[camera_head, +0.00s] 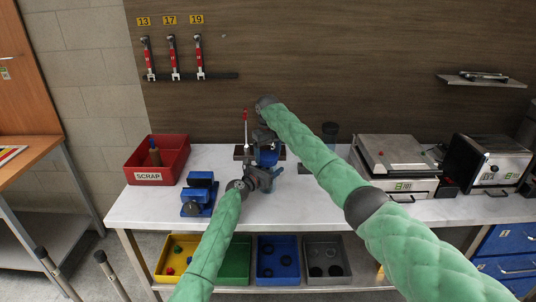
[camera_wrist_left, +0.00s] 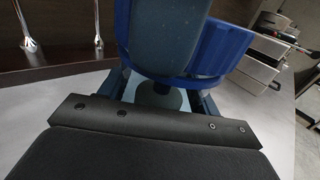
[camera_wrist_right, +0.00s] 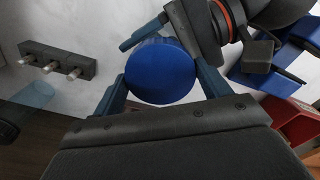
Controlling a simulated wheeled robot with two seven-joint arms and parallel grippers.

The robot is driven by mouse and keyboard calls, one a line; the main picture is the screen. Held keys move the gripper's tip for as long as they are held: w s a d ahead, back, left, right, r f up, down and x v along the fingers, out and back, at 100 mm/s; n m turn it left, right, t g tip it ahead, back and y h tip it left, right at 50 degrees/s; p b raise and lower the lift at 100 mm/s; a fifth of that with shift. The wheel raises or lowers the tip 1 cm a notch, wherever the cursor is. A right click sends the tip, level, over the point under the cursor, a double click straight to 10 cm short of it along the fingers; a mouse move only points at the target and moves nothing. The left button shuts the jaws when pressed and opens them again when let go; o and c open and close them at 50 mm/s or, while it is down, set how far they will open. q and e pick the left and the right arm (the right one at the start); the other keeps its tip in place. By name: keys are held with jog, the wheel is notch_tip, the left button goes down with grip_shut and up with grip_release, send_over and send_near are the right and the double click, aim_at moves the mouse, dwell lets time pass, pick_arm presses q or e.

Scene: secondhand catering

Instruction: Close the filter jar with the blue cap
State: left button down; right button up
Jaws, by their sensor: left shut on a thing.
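The blue cap (camera_wrist_right: 160,72) is a round disc seen from above in the right wrist view, between the fingers of my right gripper (camera_wrist_right: 158,82). The fingers sit at both its sides; whether they press on it is unclear. The cap also shows in the left wrist view (camera_wrist_left: 228,48), behind a dark finger. My left gripper (camera_wrist_left: 158,95) is shut on what looks like the filter jar, mostly hidden under the cap. In the head view blue (camera_head: 268,156) shows where both grippers meet; whether the cap is seated cannot be told.
A red SCRAP bin (camera_head: 157,160) and a blue fixture (camera_head: 198,194) stand left on the white bench (camera_head: 150,210). A dark clear cup (camera_head: 329,132) stands behind my right arm. A metal appliance (camera_head: 395,158) is right. Wrenches (camera_head: 172,58) hang on the wall.

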jog(key=o, duration=0.4)
jog(key=shift+o, duration=0.2)
jog(key=shift+r, duration=0.1)
notch_tip(320, 180, up, 12)
dwell(0.4)
pick_arm(q)
jog(key=shift+c, duration=1.3)
grip_release()
jog(key=shift+s+a+f, duration=0.15)
jog(key=shift+s+a, duration=0.2)
jog(key=shift+s, duration=0.05)
jog(key=shift+b+v, duration=0.75)
jog(key=shift+v, duration=2.6)
pick_arm(e)
jog(key=shift+f, duration=0.9)
